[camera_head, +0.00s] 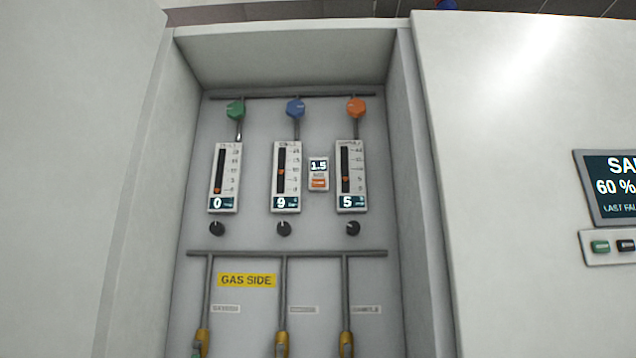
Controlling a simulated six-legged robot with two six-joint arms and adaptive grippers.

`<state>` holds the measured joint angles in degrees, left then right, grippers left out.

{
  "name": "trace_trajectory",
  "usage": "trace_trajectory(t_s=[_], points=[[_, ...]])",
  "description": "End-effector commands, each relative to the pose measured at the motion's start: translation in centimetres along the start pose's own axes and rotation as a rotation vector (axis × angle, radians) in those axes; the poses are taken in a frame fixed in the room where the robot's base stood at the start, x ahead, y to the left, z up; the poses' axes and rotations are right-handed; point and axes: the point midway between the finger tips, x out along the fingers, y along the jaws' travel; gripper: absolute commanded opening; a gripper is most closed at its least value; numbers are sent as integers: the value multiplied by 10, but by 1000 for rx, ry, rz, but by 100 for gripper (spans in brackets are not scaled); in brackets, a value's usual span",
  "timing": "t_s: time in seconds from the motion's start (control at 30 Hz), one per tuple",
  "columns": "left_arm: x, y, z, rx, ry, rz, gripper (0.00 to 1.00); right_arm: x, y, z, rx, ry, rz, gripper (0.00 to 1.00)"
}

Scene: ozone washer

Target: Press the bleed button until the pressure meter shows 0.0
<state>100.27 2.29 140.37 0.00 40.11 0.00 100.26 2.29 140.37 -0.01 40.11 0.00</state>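A small pressure meter (318,166) sits on the back panel of a recessed cabinet, between the middle and right flow gauges. Its dark display reads 1.5. An orange button (319,183), likely the bleed button, is just below the display on the same small housing; its label is too small to read. Neither of my grippers shows in the head view, and nothing covers the meter or the button.
Three gauges read 0 (224,178), 9 (286,178) and 5 (351,177), with green, blue and orange knobs above and black knobs below. Cabinet side walls (410,180) flank the recess. A screen (612,187) and buttons are at right.

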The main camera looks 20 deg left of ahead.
Motion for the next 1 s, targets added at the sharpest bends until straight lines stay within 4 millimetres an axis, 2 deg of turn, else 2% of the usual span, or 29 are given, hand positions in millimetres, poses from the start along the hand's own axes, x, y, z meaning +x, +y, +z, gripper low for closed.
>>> trace_trajectory(t_s=[0.77,1.0], points=[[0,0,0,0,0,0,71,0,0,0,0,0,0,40],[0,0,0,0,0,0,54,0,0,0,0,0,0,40]])
